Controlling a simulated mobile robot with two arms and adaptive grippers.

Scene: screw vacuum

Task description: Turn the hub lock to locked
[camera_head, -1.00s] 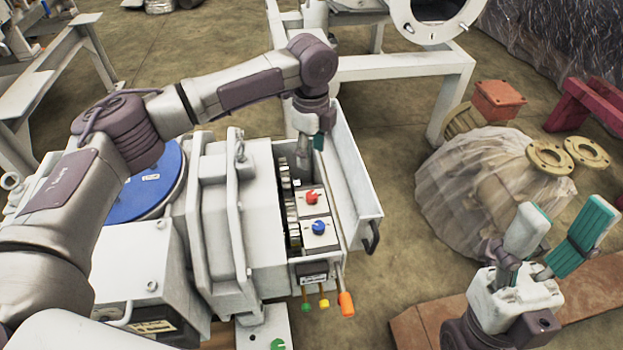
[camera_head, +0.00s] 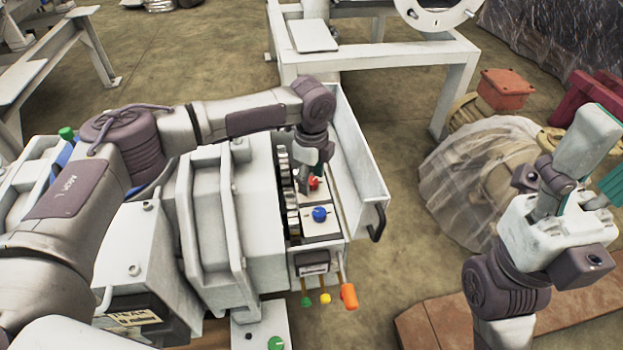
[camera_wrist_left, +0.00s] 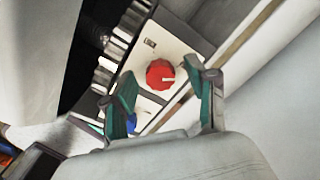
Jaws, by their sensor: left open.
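A red knob (camera_head: 314,183) and a blue knob (camera_head: 319,214) sit on pale plates inside the open-topped bay of the white machine. No readable label shows which one is the hub lock. My left gripper (camera_head: 308,180) points down into the bay at the red knob and partly hides it. Contact cannot be told. The blue knob (camera_wrist_left: 130,122) is partly hidden by a finger. My right gripper (camera_head: 598,165) is open and empty at the right.
The bay's white side wall (camera_head: 358,150) rises close right of the knobs, with a dark handle (camera_head: 379,222). A toothed metal row (camera_head: 291,200) lies left of them. An orange-tipped lever (camera_head: 348,296) stands at the front. A wrapped bundle (camera_head: 480,180) is on the floor.

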